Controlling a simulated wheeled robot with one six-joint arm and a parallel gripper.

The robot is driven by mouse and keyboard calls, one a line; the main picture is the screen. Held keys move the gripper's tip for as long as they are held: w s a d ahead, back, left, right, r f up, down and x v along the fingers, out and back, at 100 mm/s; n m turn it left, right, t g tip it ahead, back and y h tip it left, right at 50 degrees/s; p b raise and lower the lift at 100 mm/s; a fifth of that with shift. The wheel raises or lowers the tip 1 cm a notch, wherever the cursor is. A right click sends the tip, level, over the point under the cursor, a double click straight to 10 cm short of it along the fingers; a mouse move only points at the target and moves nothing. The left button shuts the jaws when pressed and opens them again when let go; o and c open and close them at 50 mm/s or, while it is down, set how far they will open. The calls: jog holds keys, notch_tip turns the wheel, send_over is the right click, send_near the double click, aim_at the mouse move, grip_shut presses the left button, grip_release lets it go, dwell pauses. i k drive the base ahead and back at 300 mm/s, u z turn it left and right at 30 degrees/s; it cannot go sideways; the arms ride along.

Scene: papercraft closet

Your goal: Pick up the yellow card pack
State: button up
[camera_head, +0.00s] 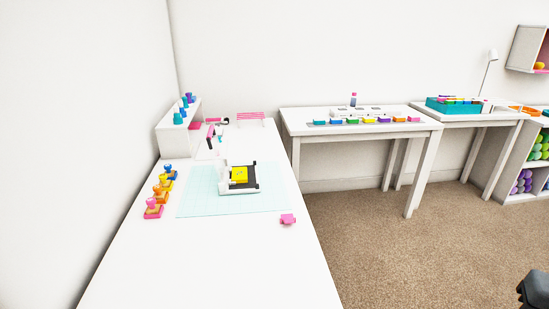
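A yellow square item (239,174), which looks like the yellow card pack, lies on a small white and black device (254,187). The device sits on the pale aqua grid mat (205,201) on the left white table. A small dark mark shows on the yellow face. A dark piece (535,290), seemingly the end of my arm, shows at the bottom right corner, cut off by the frame. It is far from the yellow item, over the carpet side. Its fingers cannot be made out.
Several coloured stamps (160,190) stand left of the mat, and a pink item (287,219) lies at its right corner. A white table (360,128) with coloured pads stands at the back. Brown carpet (400,250) is open right of the left table.

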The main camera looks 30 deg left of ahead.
aim_at(239, 174)
jog(key=u, duration=0.15)
jog(key=i, duration=1.95)
jog(key=u, duration=1.2)
jog(key=i, duration=0.9)
jog(key=u, duration=1.55)
jog(key=i, duration=0.5)
jog(key=u, duration=0.35)
